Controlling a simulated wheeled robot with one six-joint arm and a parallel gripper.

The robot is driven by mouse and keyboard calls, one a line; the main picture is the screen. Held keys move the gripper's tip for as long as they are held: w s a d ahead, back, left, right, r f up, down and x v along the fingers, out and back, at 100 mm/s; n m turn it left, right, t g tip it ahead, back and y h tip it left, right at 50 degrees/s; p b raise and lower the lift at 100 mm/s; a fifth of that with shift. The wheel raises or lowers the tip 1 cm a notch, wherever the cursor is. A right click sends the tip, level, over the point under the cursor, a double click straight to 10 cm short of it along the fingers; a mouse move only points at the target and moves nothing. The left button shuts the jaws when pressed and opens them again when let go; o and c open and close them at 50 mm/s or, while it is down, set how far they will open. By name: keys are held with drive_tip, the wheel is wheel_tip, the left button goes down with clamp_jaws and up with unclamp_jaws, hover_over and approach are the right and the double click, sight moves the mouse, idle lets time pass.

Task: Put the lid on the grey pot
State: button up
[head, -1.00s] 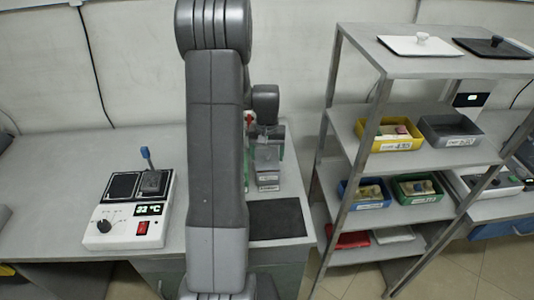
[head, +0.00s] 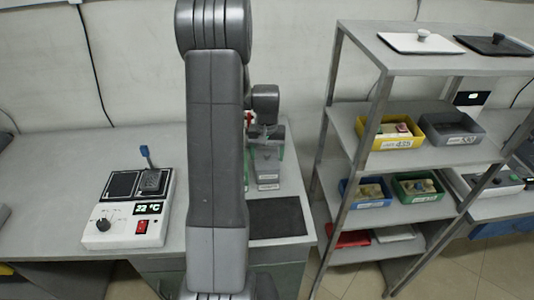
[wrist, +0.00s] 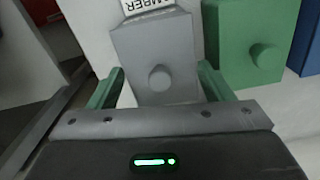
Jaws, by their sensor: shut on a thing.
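My gripper (wrist: 162,78) has a green finger on each side of a grey block (wrist: 150,48) with a round knob and a white label, and is shut on it. In the head view the grey block (head: 268,168) shows below my gripper, at the back right of the bench, partly behind my arm. A white lid (head: 420,44) and a black lid (head: 490,46), each with a knob, lie on top of the rack. I cannot pick out a grey pot with certainty; a small dark grey piece with a blue-tipped handle (head: 150,180) sits on the hotplate.
The white hotplate unit (head: 125,232) stands on the left of the bench. A black mat (head: 276,219) lies at the bench's right end. The rack (head: 350,105) holds yellow, grey, blue and green bins. A green block (wrist: 250,45) and a blue block (wrist: 311,45) stand beside the grey one.

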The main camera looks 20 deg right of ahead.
idle(0.3)
drive_tip(key=o, duration=1)
drive_tip(key=shift+o, duration=0.3)
drive_tip(key=shift+r+p, duration=2.3)
drive_tip(key=shift+r, duration=1.2)
drive_tip(key=shift+f, duration=0.15)
wheel_tip(320, 180, down, 7)
drive_tip(key=b, duration=0.4)
drive_tip(key=shift+b, duration=0.3)
